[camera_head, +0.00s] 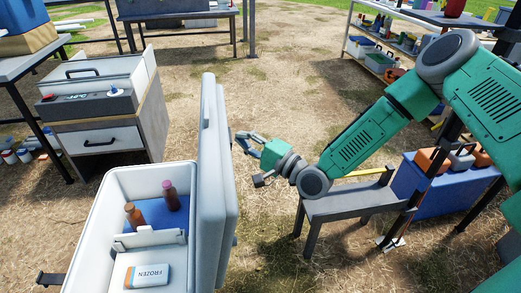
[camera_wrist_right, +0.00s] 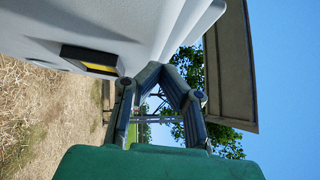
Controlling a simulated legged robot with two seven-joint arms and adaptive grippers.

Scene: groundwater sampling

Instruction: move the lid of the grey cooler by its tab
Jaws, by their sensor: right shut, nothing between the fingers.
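The grey cooler (camera_head: 88,238) stands open at the lower left of the head view. Its lid (camera_head: 212,165) stands upright along the cooler's right side, and its pale surface fills the upper left of the right wrist view (camera_wrist_right: 120,25). A dark rectangular piece with a yellow face (camera_wrist_right: 95,62) sits on that surface; I cannot tell whether it is the tab. My right gripper (camera_head: 240,140) is to the right of the lid, beside its outer face. Its fingers (camera_wrist_right: 158,72) are shut and empty; contact with the lid is unclear. My left gripper is out of view.
Inside the cooler are an orange-brown bottle (camera_head: 133,216), a dark red bottle (camera_head: 170,196) and a white FROZEN pack (camera_head: 147,275). A drawer cabinet (camera_head: 150,125) stands behind it. A grey bench (camera_head: 345,203) and a blue crate (camera_head: 450,205) are at right. Dry grass lies open between.

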